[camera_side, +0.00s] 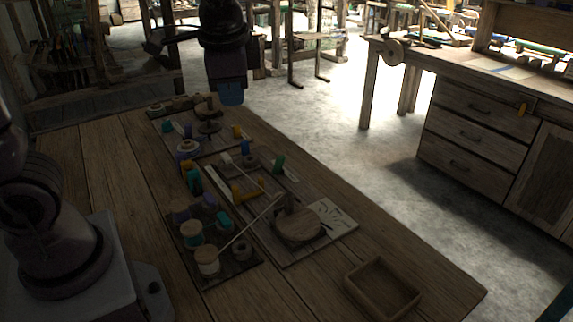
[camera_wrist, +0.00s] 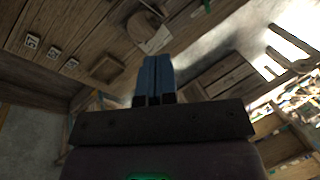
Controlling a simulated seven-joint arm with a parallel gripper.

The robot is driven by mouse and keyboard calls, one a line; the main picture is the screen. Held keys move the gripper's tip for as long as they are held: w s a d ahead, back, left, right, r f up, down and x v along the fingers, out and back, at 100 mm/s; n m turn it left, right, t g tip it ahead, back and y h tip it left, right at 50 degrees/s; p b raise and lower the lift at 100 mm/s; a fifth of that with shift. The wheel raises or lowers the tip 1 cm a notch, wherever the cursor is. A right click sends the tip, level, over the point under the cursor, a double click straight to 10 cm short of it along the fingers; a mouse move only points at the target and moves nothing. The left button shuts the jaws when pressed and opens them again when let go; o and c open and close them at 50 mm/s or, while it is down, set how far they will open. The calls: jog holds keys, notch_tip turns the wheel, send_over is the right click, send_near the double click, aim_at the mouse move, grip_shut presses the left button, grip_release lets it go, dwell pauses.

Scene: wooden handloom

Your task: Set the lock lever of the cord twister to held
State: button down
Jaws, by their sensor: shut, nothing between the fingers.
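My gripper (camera_side: 231,95) is raised above the far part of the bench, its blue fingers pointing down and shut, with nothing between them. The shut fingers also show in the wrist view (camera_wrist: 154,75). A dark board (camera_side: 262,203) below and in front of it carries a round wooden disc (camera_side: 298,224), a yellow bracket (camera_side: 247,190) and pegs. This may be the cord twister, but I cannot tell for sure. A lock lever and its setting cannot be made out. The disc also shows at the top of the wrist view (camera_wrist: 144,26). My gripper touches nothing.
A board with several thread spools (camera_side: 192,234) lies at the near left of the disc, with a pale cord or rod crossing above. A wooden tray (camera_side: 383,290) sits at the bench's near right corner. Another spool board (camera_side: 190,132) lies farther back.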

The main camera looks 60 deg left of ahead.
jog(key=w+f+m+g+y, duration=0.3)
jog(key=w+f+m+y, duration=0.25)
jog(key=w+f, duration=0.55)
jog(key=w+f+m+y, duration=0.1)
jog(key=w+f+m, duration=0.1)
jog(key=f, duration=0.3)
jog(key=w+f+m+y, duration=0.2)
jog(key=w+f+m, duration=0.1)
jog(key=f, duration=0.2)
jog(key=w+f+m+t+y, duration=0.1)
jog(key=w+f+m+y, duration=0.1)
jog(key=f, duration=0.3)
jog(key=shift+w+d+f+m, duration=0.15)
jog(key=shift+w+d+m, duration=0.1)
jog(key=shift+w, duration=0.1)
jog(key=shift+a, duration=0.1)
send_near(280, 163)
jog(key=a+f, duration=0.1)
jog(key=f, duration=0.1)
jog(key=a+f, duration=0.1)
jog(key=f, duration=0.1)
jog(key=shift+s+a, duration=0.2)
jog(key=shift+a+r, duration=0.3)
jog(key=shift+a, duration=0.25)
jog(key=shift+a+r, duration=0.3)
jog(key=shift+a, duration=0.25)
jog(key=shift+a+r, duration=0.2)
jog(key=shift+a, duration=0.4)
